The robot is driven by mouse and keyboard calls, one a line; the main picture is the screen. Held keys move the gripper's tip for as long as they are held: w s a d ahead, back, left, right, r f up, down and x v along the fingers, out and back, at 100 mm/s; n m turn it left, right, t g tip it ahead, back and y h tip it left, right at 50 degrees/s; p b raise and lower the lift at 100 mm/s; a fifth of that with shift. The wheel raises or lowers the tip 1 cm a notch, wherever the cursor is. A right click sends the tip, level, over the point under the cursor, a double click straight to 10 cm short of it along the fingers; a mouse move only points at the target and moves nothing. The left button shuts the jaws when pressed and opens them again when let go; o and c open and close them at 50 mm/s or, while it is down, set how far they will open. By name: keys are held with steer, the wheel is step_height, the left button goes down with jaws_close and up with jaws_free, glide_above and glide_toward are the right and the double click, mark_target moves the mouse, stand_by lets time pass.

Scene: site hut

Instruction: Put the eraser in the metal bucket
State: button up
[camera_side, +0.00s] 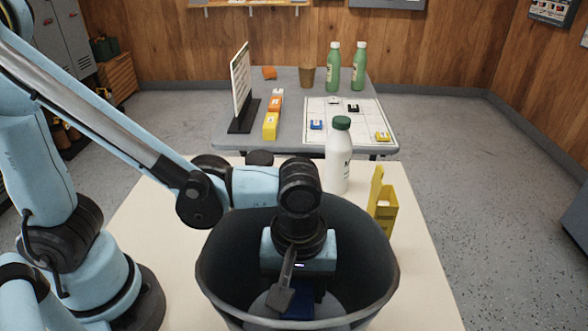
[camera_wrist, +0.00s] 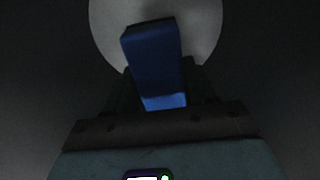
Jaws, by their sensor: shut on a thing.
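The metal bucket (camera_side: 222,270) is large and dark grey and stands on the cream table in the side view. My gripper (camera_side: 298,293) reaches down inside it, pointing at the bottom. In the wrist view my gripper (camera_wrist: 160,92) is shut on a blue block, the eraser (camera_wrist: 152,55), with the round pale bucket floor (camera_wrist: 205,22) behind it. In the side view the blue eraser (camera_side: 299,305) shows partly, low inside the bucket. I cannot tell whether it touches the floor.
A white bottle with a green cap (camera_side: 339,165) and a yellow holder (camera_side: 383,205) stand on the cream table (camera_side: 425,265) behind the bucket. A grey table (camera_side: 225,135) farther back holds green bottles (camera_side: 332,70), a brown cup (camera_side: 306,77), small blocks and an upright board (camera_side: 241,82).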

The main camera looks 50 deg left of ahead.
mark_target(298, 285)
steer(key=shift+f, duration=0.65)
steer(key=o, duration=1)
steer(key=shift+o, duration=0.2)
steer(key=shift+r, duration=0.15)
step_height(298, 285, up, 13)
stand_by(0.3)
